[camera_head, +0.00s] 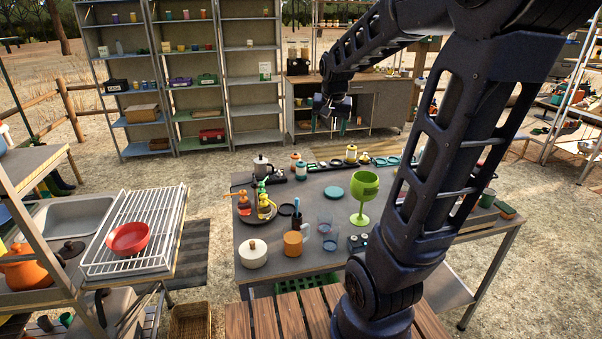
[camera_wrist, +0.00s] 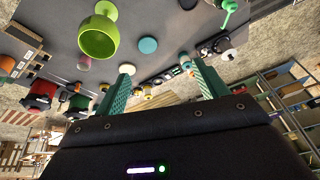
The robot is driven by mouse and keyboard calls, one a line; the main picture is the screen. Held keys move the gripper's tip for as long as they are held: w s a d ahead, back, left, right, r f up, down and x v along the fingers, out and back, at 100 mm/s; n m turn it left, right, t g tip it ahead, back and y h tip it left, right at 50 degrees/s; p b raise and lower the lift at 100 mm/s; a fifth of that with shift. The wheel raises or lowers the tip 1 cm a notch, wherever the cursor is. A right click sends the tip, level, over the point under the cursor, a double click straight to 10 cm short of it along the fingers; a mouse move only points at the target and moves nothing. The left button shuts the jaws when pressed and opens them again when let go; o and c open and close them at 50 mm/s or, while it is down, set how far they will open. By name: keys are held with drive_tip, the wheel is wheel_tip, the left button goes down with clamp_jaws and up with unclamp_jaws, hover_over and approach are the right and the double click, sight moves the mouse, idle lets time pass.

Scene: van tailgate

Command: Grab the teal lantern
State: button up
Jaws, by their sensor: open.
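My gripper (camera_head: 328,125) hangs in the air over the far side of the grey table (camera_head: 268,222). Its two teal fingers are spread apart with nothing held between them, as the wrist view (camera_wrist: 162,69) also shows. A small lantern-like item with a teal and white body (camera_head: 301,171) stands upright at the table's back left, below and left of my gripper. It looks most like the teal lantern, but it is too small to be sure. A similar yellow one (camera_head: 351,154) stands near the back edge. I cannot clearly pick out the teal one in the wrist view.
A green goblet (camera_head: 364,190) and a teal disc (camera_head: 337,192) are mid-table. A moka pot (camera_head: 263,167), bottles (camera_head: 264,206), an orange mug (camera_head: 293,243) and a white pot (camera_head: 253,253) crowd the left side. Shelves (camera_head: 187,75) stand behind.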

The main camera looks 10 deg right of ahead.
drive_tip(key=w+f+m, duration=0.1)
drive_tip(key=w+f, duration=0.2)
drive_tip(key=w, duration=0.3)
drive_tip(key=w+f+m+h, duration=0.1)
drive_tip(key=w+f, duration=0.2)
drive_tip(key=w, duration=0.4)
drive_tip(key=w+f+m, duration=0.1)
drive_tip(key=w+f, duration=0.2)
drive_tip(key=w, duration=0.3)
drive_tip(key=m+h, duration=0.2)
hover_over(302, 168)
drive_tip(key=a, duration=0.3)
wheel_tip(302, 168, down, 17)
drive_tip(key=shift+g, duration=0.3)
drive_tip(key=shift+d+x, duration=0.15)
drive_tip(key=shift+x, duration=2.55)
drive_tip(key=shift+d+x, duration=0.1)
drive_tip(key=shift+x, duration=2.6)
drive_tip(key=shift+s+r, duration=0.1)
drive_tip(key=shift+r, duration=0.05)
drive_tip(key=c, duration=1.1)
